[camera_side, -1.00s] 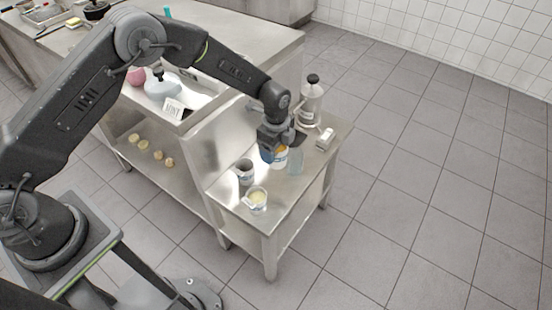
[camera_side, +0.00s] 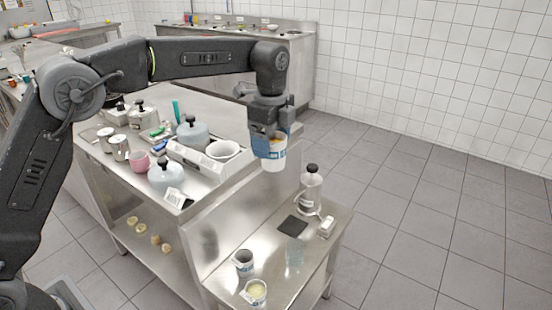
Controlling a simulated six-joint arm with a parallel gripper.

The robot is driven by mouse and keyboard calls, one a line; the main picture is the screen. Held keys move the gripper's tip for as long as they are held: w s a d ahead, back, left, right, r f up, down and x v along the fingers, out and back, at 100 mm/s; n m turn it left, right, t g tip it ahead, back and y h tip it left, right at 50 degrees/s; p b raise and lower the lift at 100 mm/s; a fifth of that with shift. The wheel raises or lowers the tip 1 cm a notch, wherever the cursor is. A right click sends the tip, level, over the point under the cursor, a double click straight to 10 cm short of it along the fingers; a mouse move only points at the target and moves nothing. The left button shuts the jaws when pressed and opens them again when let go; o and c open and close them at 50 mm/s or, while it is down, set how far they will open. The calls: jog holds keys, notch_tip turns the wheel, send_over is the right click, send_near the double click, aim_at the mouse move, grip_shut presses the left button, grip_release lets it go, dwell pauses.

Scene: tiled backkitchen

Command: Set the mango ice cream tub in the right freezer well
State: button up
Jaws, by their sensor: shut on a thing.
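My gripper (camera_side: 267,146), with blue fingers, is shut on a white and blue tub with orange contents (camera_side: 274,160), which matches the mango ice cream tub. It holds the tub upright in the air, well above the low side table and right of the main counter. On the counter, a round white open well (camera_side: 223,151) lies left of the tub. Near it are a domed grey lid with a black knob (camera_side: 193,134) and another such lid (camera_side: 166,175). I cannot read which well is labelled as the right one.
The low steel table (camera_side: 262,250) holds a tub with dark contents (camera_side: 243,262), a tub with pale contents (camera_side: 255,292), a clear glass (camera_side: 294,251), a dark square pad (camera_side: 293,225) and a bottle (camera_side: 311,190). A pink cup (camera_side: 139,162) and metal canisters (camera_side: 120,148) crowd the counter's left.

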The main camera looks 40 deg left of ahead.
jog(key=w+a+n, duration=0.2)
jog(key=w+a, duration=0.1)
jog(key=a, duration=0.9)
jog(key=w+a+n, duration=0.2)
jog(key=w+a, duration=0.1)
jog(key=a, duration=0.9)
jog(key=shift+w+d+f, duration=0.1)
jog(key=shift+d+f, duration=0.1)
jog(key=shift+f, duration=2.55)
jog(key=shift+w+d+f, duration=0.1)
jog(key=shift+d+f, duration=0.1)
jog(key=shift+f, duration=2.5)
jog(key=shift+f, duration=0.6)
jog(key=o, duration=0.7)
jog(key=shift+s, duration=0.1)
jog(key=shift+r, duration=0.1)
notch_tip(320, 180, up, 11)
